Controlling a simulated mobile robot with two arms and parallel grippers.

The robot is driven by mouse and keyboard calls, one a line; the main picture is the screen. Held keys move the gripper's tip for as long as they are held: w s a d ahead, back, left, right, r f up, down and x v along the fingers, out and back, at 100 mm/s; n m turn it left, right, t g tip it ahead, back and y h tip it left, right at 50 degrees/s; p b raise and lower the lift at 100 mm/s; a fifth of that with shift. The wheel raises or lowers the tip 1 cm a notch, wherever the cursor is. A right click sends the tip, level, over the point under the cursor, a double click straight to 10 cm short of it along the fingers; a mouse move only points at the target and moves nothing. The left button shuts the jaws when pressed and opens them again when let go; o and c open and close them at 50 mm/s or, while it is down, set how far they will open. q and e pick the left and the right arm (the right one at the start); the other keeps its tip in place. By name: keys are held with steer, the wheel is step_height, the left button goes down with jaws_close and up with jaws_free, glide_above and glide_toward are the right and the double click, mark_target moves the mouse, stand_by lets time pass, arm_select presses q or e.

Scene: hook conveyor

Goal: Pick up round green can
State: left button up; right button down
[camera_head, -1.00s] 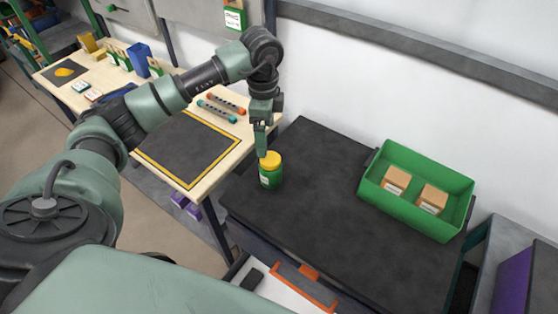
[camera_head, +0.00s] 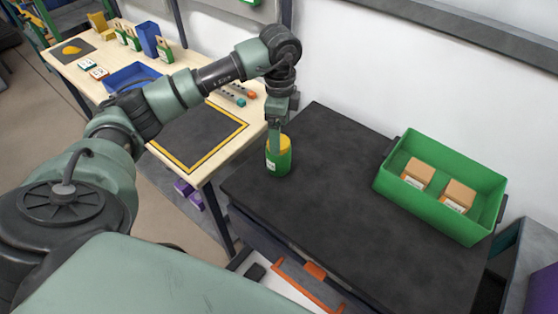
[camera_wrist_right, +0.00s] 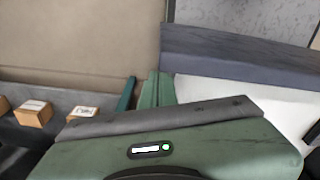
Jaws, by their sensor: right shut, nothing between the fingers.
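The round green can (camera_head: 278,162) with a yellow lid stands upright on the left part of the black table top (camera_head: 340,240). My left gripper (camera_head: 273,138) points down at the can. A finger overlaps the yellow lid in the head view. I cannot tell whether the fingers are closed on it. In the right wrist view, my right gripper (camera_wrist_right: 155,90) is shut and empty, away from the can. The can is not visible in that view.
A green bin (camera_head: 440,220) with two cardboard boxes stands on the table's right side. A wooden workbench (camera_head: 210,180) with a dark, yellow-edged mat adjoins on the left. The black top between can and bin is clear.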

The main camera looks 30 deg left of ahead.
arm_select(q)
steer(key=shift+f, duration=0.65)
steer(key=shift+s+f+p, duration=0.15)
steer(key=shift+f+p, duration=0.15)
steer(key=shift+f, duration=0.3)
steer(key=f+p, duration=0.2)
steer(key=f, duration=0.1)
steer(key=f+p, duration=0.1)
steer(key=f, duration=0.1)
steer(key=shift+w+a+f, duration=0.15)
steer(key=shift+w+a, duration=0.15)
steer(key=shift+w, duration=0.05)
steer(key=shift+f, duration=0.5)
steer(key=shift+w, duration=0.1)
jaws_close()
arm_select(e)
step_height(320, 180, up, 3)
steer(key=shift+f, duration=0.15)
